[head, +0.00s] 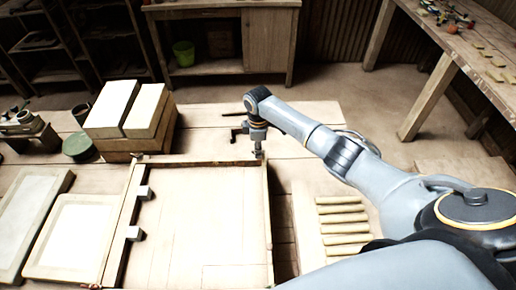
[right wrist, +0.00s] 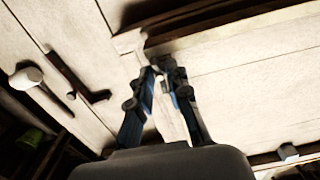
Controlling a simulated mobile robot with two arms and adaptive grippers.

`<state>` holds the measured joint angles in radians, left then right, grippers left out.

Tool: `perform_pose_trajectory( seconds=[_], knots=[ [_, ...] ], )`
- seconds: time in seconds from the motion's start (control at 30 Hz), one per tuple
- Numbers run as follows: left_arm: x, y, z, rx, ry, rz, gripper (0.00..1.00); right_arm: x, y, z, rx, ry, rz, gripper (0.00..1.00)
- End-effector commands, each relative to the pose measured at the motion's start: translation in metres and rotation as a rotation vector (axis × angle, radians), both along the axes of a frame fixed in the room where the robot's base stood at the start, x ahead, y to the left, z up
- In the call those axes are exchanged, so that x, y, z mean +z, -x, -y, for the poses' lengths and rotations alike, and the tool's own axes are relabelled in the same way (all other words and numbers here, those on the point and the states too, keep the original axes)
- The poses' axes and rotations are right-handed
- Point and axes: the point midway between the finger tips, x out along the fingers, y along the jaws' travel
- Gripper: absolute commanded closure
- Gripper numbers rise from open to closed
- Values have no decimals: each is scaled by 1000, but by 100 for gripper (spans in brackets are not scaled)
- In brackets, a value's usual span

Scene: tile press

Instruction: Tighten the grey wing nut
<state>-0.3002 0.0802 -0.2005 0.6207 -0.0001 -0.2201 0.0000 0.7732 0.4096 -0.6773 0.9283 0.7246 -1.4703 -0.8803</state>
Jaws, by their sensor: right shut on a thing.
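My right gripper (head: 258,153) reaches down at the far right corner of a wooden tray-like frame (head: 268,215). In the right wrist view its two fingers (right wrist: 164,72) are closed together on something small at the frame's corner. This is most likely the grey wing nut; the fingertips hide nearly all of it, so its shape and how far it is turned cannot be seen. My left gripper is in neither view.
Two pale blocks (head: 143,192) (head: 133,233) sit on the frame's left rail. Pale tiles (head: 72,236) lie left of it, and stacked slabs (head: 148,110) stand behind. A dark tool (head: 235,134) lies near my gripper. Several pale rods (head: 342,217) lie at right.

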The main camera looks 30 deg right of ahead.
Motion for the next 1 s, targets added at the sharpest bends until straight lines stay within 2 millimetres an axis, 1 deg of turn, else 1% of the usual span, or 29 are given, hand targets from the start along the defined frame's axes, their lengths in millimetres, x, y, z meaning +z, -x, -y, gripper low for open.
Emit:
perform_pose_trajectory(
  seconds=[0.23, 0.27, 0.3, 0.37, 0.67, 0.77, 0.87, 1.0],
  knots=[
    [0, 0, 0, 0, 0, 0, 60, 1, -1, 1, -1, 1, 2, 100],
    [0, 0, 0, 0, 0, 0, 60, 1, -1, 1, -1, 1, 2, 81],
    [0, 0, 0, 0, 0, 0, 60, 1, -1, 1, -1, 1, 2, 73],
    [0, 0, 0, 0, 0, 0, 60, 1, -1, 1, -1, 1, 2, 61],
    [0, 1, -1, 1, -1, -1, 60, 1, 0, 0, 1, 0, 1, 60],
    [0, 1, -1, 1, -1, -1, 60, 6, -1, 0, 0, 0, 1, 60],
    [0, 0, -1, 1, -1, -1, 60, 20, -1, 0, 1, -1, 4, 60],
    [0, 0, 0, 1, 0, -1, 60, 50, -2, 0, 2, -1, 6, 60]
  ],
)
